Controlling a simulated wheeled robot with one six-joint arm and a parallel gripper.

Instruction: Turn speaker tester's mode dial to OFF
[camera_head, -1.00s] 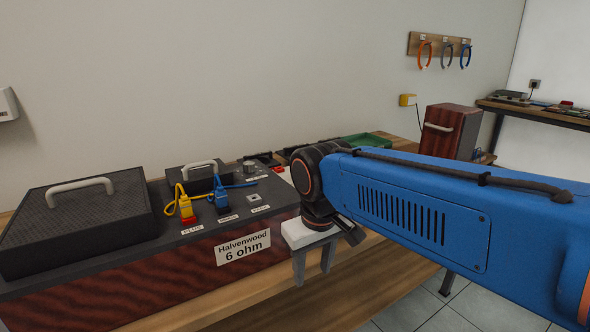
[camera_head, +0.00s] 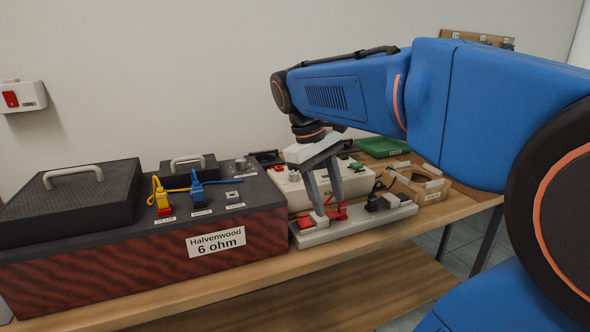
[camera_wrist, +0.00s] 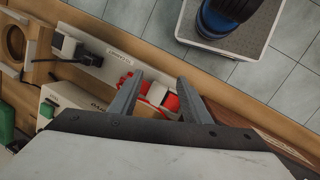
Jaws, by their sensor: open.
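I cannot pick out a mode dial marked OFF or a label naming the speaker tester. A cream-white box (camera_head: 290,190) with red parts and partly hidden lettering stands behind my gripper (camera_head: 329,214), which covers part of its front. Its edge and lettering also show in the wrist view (camera_wrist: 70,98). My gripper is open and points down above a pale strip (camera_head: 350,230) with red parts. In the wrist view a red and white part (camera_wrist: 157,97) shows between the fingers of my gripper (camera_wrist: 155,80); contact cannot be told.
A wooden stand (camera_head: 425,188) and a green tray (camera_head: 383,146) are at right. The bench's front edge is close.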

